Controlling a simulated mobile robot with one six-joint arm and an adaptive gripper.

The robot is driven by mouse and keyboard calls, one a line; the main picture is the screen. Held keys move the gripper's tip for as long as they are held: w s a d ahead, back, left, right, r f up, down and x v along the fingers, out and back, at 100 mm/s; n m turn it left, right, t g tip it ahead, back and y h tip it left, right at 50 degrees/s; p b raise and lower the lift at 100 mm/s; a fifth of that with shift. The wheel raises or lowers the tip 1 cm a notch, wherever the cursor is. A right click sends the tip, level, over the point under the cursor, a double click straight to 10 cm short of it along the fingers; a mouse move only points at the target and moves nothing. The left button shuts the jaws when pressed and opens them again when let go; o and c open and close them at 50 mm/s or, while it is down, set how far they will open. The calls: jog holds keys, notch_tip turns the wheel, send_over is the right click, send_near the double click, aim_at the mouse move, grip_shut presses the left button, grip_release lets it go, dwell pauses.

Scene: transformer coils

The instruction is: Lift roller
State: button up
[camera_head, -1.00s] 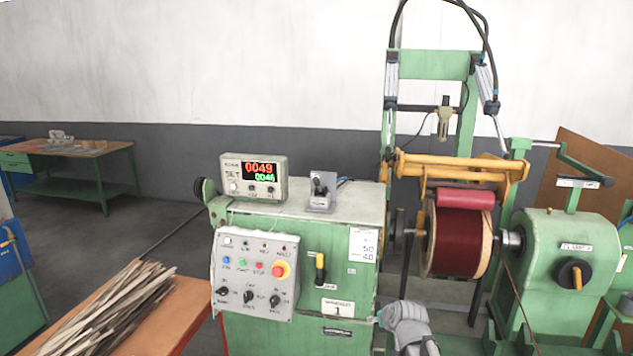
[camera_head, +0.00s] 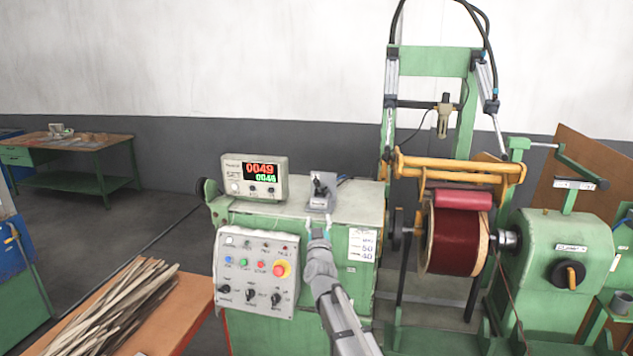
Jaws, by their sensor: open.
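The red roller (camera_head: 463,200) rests along the top of the dark red coil (camera_head: 452,240) on the winding machine. A yellow frame (camera_head: 460,172) spans just above it. A small grey box with a dark lever (camera_head: 320,192) sits on top of the green control cabinet. My gripper (camera_head: 318,226) is open and empty, its two fingertips pointing up just below the lever box in the picture. It overlaps the cabinet's front top edge; I cannot tell whether it touches. My forearm hides part of the cabinet front.
The display unit (camera_head: 254,177) stands left of the lever box and reads 0049 over 0046. A button panel (camera_head: 256,271) is on the cabinet front. An orange table (camera_head: 190,303) with wooden strips is at lower left.

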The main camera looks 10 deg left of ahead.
aim_at(316, 186)
jog(key=shift+a+r+m+t+h, duration=0.2)
jog(key=shift+a+r+t+h, duration=0.05)
jog(key=shift+r, duration=0.15)
jog(key=shift+a+r+m+t+h, duration=0.2)
jog(key=shift+r+t+h, duration=0.05)
jog(key=shift+r, duration=0.15)
jog(key=p+x, duration=0.5)
jog(key=x, duration=0.8)
jog(key=shift+w+a+r, duration=0.1)
jog(key=shift+w+r, duration=0.05)
jog(key=shift+w, duration=0.2)
grip_shut()
